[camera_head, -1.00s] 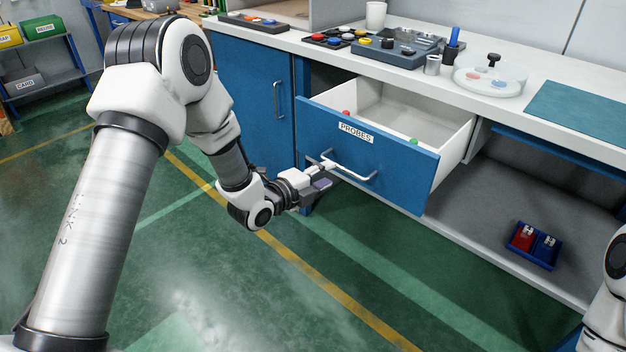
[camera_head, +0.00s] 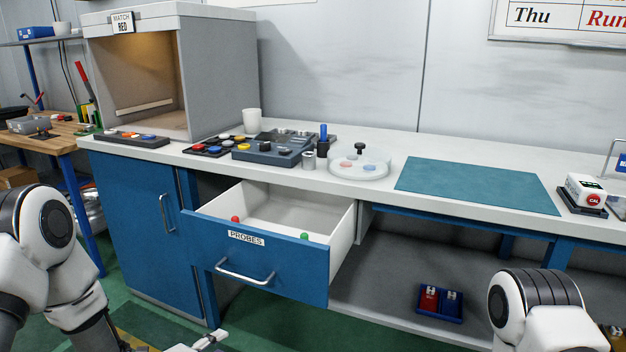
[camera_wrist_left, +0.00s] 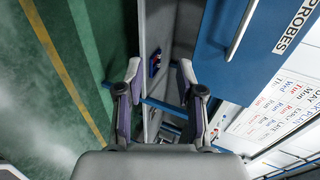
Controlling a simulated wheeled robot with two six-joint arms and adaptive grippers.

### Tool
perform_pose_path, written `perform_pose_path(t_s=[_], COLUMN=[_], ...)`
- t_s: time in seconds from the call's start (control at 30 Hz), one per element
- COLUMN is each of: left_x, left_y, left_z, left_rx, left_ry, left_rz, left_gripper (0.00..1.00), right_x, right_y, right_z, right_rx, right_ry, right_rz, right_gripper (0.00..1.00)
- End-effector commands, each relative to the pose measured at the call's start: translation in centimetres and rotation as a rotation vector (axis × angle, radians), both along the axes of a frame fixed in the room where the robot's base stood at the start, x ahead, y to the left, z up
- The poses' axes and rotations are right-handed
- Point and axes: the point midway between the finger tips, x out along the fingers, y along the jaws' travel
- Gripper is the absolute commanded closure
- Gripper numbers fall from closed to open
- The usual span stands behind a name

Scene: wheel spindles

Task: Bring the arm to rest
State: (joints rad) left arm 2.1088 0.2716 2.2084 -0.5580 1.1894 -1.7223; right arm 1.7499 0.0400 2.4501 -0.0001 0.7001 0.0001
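My left arm (camera_head: 45,250) comes in at the lower left of the head view. Only a piece of my left gripper shows there, at the bottom edge. In the left wrist view my left gripper (camera_wrist_left: 159,70) has its two fingers apart with nothing between them. The drawer labelled PROBES (camera_head: 275,258) stands open, with a red and a green knob-like item inside. Its handle (camera_head: 245,276) is clear of the gripper; it also shows in the wrist view (camera_wrist_left: 241,30). My right arm (camera_head: 540,305) shows at the lower right; its gripper is out of view.
The counter holds a grey parts tray (camera_head: 275,150), a round clear dish (camera_head: 358,166), a white cup (camera_head: 252,120) and a teal mat (camera_head: 478,186). A blue bin (camera_head: 440,303) with red and blue items sits on the lower shelf. The open drawer juts out ahead.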

Motion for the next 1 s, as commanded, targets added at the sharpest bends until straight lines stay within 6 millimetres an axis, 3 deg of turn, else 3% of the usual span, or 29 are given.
perform_pose_path(t_s=[0.03,0.1,0.2,0.3,0.4,0.6,0.7,0.8,1.0], left_x=[-2.5,-6.6,-13.5,-20.8,-25.9,-30.2,-31.0,-30.9,-30.9], left_y=[-0.8,-1.3,-1.4,-0.6,0.4,2.0,2.2,2.2,2.2], left_z=[-3.9,-8.9,-14.8,-18.6,-19.9,-19.7,-19.7,-15.2,-8.6], left_rx=[0.013,-0.017,-0.119,-0.247,-0.367,-0.607,-0.733,-0.753,-0.752], left_ry=[0.106,0.297,0.612,0.909,1.087,1.167,1.151,1.145,1.145], left_rz=[-0.002,0.05,0.233,0.545,0.892,1.474,1.697,1.714,1.711], left_gripper=[0.63,0.63,0.63,0.63,0.63,0.63,0.63,0.63,0.63], right_x=[0.0,0.0,0.0,0.0,0.0,0.0,0.0,0.0,0.0], right_y=[0.0,0.0,0.0,0.0,0.0,0.0,0.0,0.0,0.0], right_z=[0.0,0.0,0.0,0.0,0.0,0.0,0.0,4.5,11.2], right_rx=[0.0,0.0,0.0,0.0,0.0,0.0,0.0,0.0,0.0], right_ry=[0.0,0.0,0.0,0.0,0.0,0.0,0.0,0.001,0.0], right_rz=[0.0,0.0,0.0,0.0,0.0,0.0,0.0,0.0,0.0], right_gripper=[0.6,0.6,0.6,0.6,0.6,0.6,0.6,0.6,0.6])
